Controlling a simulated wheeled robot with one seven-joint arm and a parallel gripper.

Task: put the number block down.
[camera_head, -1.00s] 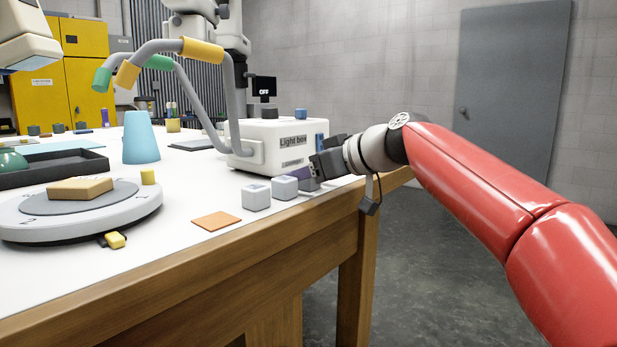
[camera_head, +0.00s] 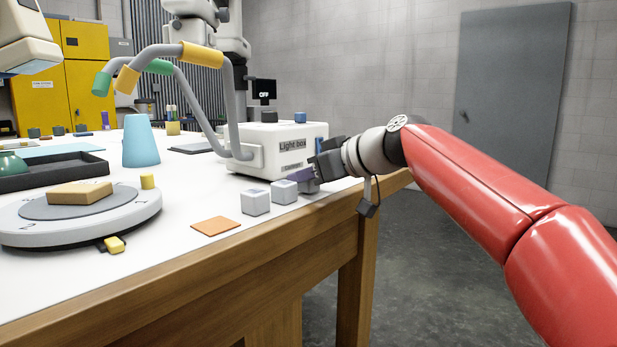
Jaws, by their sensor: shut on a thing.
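My gripper (camera_head: 312,175) is at the right front corner of the white table (camera_head: 190,273), in front of the light box (camera_head: 277,148). It is shut on a small grey-purple number block (camera_head: 309,187), which is mostly hidden by the dark fingers. The held block is low, at about the height of the blocks beside it. I cannot tell whether it touches the table. Two light grey number blocks stand in a row to its left, a nearer one (camera_head: 256,202) and a middle one (camera_head: 284,192).
An orange square (camera_head: 216,226) lies flat left of the blocks. A round turntable (camera_head: 130,208) with a tan block (camera_head: 80,192) stands at left. A blue cone (camera_head: 141,142) stands behind it. The table's wooden front edge runs close below the blocks.

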